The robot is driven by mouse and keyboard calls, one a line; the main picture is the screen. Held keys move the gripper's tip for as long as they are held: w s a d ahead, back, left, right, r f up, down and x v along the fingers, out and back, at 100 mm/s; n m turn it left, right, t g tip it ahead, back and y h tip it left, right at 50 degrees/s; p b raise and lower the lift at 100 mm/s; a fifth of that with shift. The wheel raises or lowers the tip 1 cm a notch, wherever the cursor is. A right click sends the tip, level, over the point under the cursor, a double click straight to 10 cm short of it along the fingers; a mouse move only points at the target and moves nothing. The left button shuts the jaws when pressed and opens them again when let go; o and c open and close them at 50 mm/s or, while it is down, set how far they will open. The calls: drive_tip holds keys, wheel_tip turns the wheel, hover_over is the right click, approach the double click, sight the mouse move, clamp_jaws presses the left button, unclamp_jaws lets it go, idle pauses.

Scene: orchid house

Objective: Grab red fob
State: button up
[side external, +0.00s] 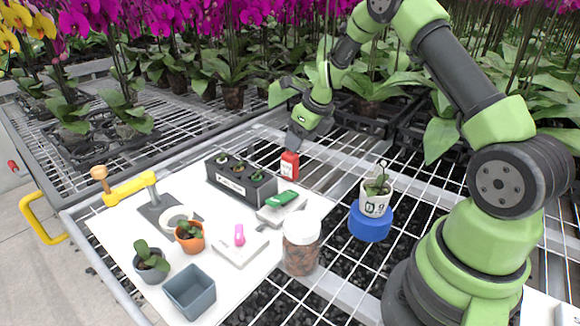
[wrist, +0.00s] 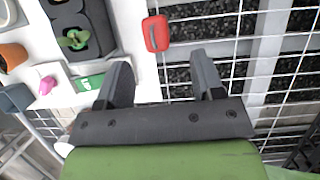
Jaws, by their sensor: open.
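The red fob (side external: 290,165) is a small red block with a pale mark, at the edge of the white board beside the black planter in the side view. In the wrist view the red fob (wrist: 156,33) shows ahead of the fingertips, where the board meets the wire grid. My gripper (side external: 297,143) is just above the fob in the side view. In the wrist view my gripper (wrist: 160,68) is open, with nothing between its fingers. The fob lies beyond the gap, apart from both fingers. What the fob rests on is unclear.
A black planter (side external: 240,188) with several seedlings, a green item (side external: 282,199) on a pale block and a pink item (side external: 239,236) are on the board. A jar (side external: 301,255) and a potted orchid (side external: 376,203) on a blue stand (side external: 370,225) are nearer. Open wire grid lies right.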

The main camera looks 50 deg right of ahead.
sight(290, 159)
drive_tip(key=x, duration=0.7)
drive_tip(key=shift+w+a+f, duration=0.2)
drive_tip(key=shift+a, duration=0.05)
drive_tip(key=shift+c, duration=0.3)
drive_tip(key=c, duration=0.9)
